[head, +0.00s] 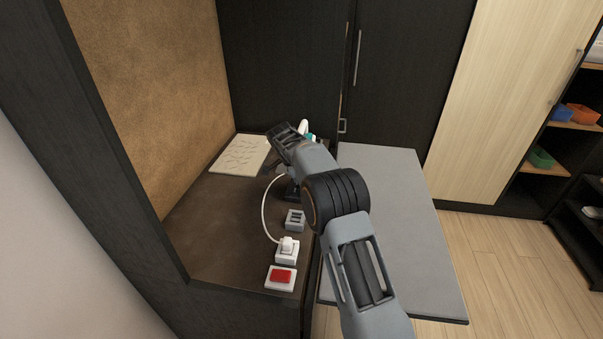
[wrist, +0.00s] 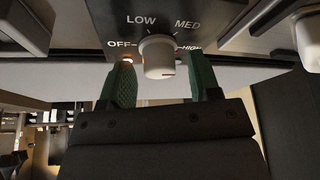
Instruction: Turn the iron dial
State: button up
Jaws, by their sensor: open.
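A white round dial (wrist: 157,57) sits on a dark panel (wrist: 165,10) lettered OFF, LOW, MED and HIGH in the wrist view. A small reddish mark shows low on the dial, to the right; I cannot tell which setting it marks. My gripper (wrist: 161,66) is open, with one green finger on each side of the dial. Whether the fingers touch it is unclear. A small warm light glows beside the left fingertip, below OFF. In the head view my gripper (head: 284,135) is over the back of the brown counter, by a white and teal thing (head: 305,130), partly hidden. The dial is hidden there.
A white cord runs along the counter (head: 215,225) to a white plug (head: 287,246). A grey slotted block (head: 295,218) and a red-topped box (head: 281,278) stand near it. A pale patterned sheet (head: 240,154) lies at the back left. The grey board (head: 400,230) at right is clear.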

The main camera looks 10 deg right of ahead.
jog(key=p+v, duration=0.2)
jog(key=v, duration=1.1)
jog(key=shift+r, duration=0.2)
jog(key=shift+a, duration=0.1)
jog(key=f+n, duration=0.2)
jog(key=n, duration=0.1)
jog(key=f+n, duration=0.2)
jog(key=n, duration=0.1)
jog(key=a+f+n+y, duration=0.1)
jog(key=f+n, duration=0.1)
jog(key=n, duration=0.1)
jog(key=shift+s+a+f, duration=0.1)
jog(key=shift+s+f, duration=0.15)
jog(key=shift+s, duration=0.05)
jog(key=s+d+r+n+t+y, duration=0.1)
jog(key=s+d+n, duration=0.1)
jog(key=s, duration=0.9)
jog(key=s+d+r+n+t+y+p, duration=0.1)
jog(key=s+n, duration=0.3)
jog(key=s, duration=0.7)
jog(key=s+d+r+n+t+y+p, duration=0.1)
jog(key=s+d+r+n, duration=0.1)
jog(key=s, duration=0.9)
jog(key=shift+s+d+r+n+t+y, duration=0.2)
jog(key=shift+d+n+t+y, duration=0.1)
jog(key=shift+d+n, duration=0.45)
